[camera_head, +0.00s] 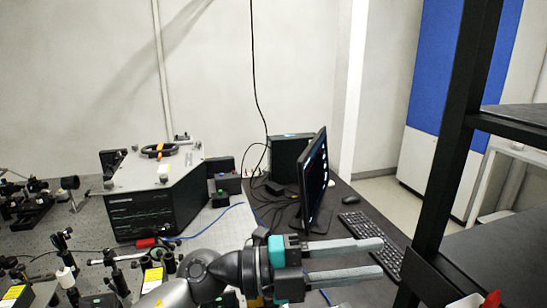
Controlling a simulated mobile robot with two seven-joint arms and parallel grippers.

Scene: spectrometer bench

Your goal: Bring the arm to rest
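My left arm comes in at the bottom of the head view, and its gripper (382,256) points to the right. Its two long grey fingers are apart with a clear gap between them, and nothing shows in the gap. The gripper is in front of the monitor (315,182) and overlaps the lower part of the keyboard (367,231) in the picture. I cannot tell how high it is above the desk. My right gripper does not show.
A black spectrometer box (155,214) stands on the optical table at left, among several small optical mounts. A computer tower (290,158) stands behind the monitor. A mouse (350,199) lies beyond the keyboard. A black rack post (455,135) rises at right, close to the fingertips in the picture.

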